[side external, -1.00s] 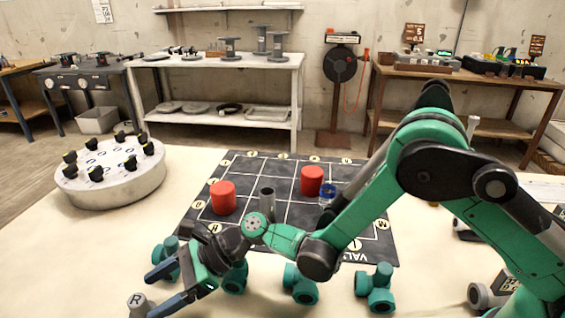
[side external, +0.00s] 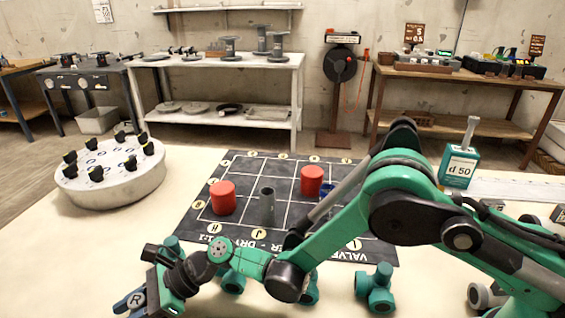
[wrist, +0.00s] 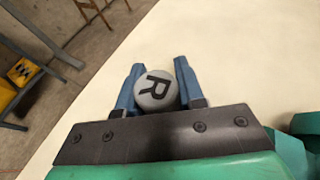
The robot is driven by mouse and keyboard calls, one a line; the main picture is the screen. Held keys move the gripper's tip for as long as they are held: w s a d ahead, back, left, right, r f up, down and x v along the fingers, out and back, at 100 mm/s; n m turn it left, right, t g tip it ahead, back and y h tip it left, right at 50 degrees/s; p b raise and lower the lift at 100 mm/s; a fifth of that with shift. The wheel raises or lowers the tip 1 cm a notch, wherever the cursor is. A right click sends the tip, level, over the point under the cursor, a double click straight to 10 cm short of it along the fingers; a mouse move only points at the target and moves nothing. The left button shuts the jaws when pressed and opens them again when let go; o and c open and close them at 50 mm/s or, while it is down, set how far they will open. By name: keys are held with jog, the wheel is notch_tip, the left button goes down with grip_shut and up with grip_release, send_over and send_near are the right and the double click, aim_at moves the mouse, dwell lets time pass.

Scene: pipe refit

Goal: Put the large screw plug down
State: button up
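A dark gridded mat (side external: 245,178) holds two red cylinders (side external: 222,198) (side external: 312,181) and a grey tube (side external: 267,206). Several green pipe fittings (side external: 376,288) stand along the front. A round pale stand (side external: 112,187) with black knobs is at the left. A green d 50 block (side external: 458,166) stands right.

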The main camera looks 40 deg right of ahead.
grip_shut()
jog(key=shift+r, duration=0.15)
notch_tip(320, 180, up, 20)
jog(key=f, duration=0.1)
jog(key=w+d+r+m+t+h, duration=0.2)
jog(key=d+r+m+t, duration=0.1)
jog(key=d, duration=0.7)
jog(key=w+d+r+m+t+h, duration=0.2)
jog(key=w+d+r+m+t, duration=0.15)
jog(key=d, duration=0.55)
jog(key=s+d+m+t+h, duration=0.2)
jog(key=d+m, duration=0.1)
jog(key=d, duration=0.5)
jog(key=s+d+m+t+h, duration=0.1)
jog(key=s+d+m+h, duration=0.1)
jog(key=d, duration=0.6)
jog(key=shift+s+d+r+m+t+h, duration=0.15)
jog(key=shift+r+m+t+h, duration=0.25)
jog(key=shift+h, duration=0.3)
